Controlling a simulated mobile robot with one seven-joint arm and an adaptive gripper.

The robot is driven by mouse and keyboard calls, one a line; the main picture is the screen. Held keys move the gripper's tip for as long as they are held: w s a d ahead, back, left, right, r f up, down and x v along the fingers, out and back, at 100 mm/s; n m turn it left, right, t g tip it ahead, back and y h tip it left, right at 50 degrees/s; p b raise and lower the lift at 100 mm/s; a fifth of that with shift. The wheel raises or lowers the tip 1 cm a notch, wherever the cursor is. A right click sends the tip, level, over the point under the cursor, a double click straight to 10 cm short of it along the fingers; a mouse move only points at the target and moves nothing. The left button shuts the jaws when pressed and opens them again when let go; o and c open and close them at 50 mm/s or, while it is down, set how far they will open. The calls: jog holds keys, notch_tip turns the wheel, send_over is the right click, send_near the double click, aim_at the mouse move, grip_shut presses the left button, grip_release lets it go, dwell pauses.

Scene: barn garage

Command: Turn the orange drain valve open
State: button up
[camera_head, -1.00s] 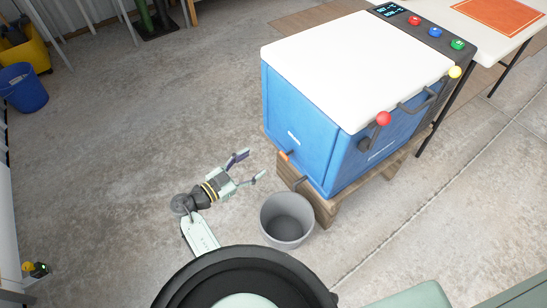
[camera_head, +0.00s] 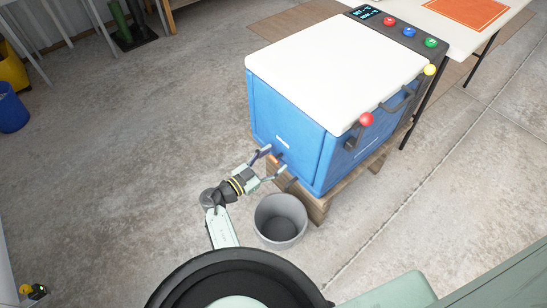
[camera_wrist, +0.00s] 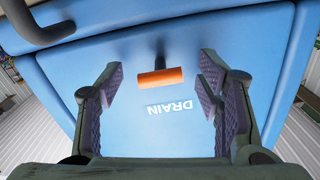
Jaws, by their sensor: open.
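The orange drain valve (camera_wrist: 160,83) is a short bar on a dark stem, set in the side of the blue cooler (camera_head: 290,135). In the wrist view it lies crosswise beside the white word DRAIN, which appears upside down. My gripper (camera_wrist: 162,85) is open, with a purple-padded finger on each side of the valve and a gap on both sides. In the head view my gripper (camera_head: 275,161) is close against the cooler's side, and the orange valve (camera_head: 276,158) shows small between its fingers.
A grey bucket (camera_head: 280,222) stands on the floor below, beside the wooden pallet (camera_head: 318,208) under the cooler. Red and yellow knobs and dark handles are on the cooler's front.

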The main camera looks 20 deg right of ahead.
jog(key=shift+w+d, duration=0.1)
jog(key=shift+d, duration=0.15)
jog(key=shift+c, duration=0.6)
jog(key=c, duration=1)
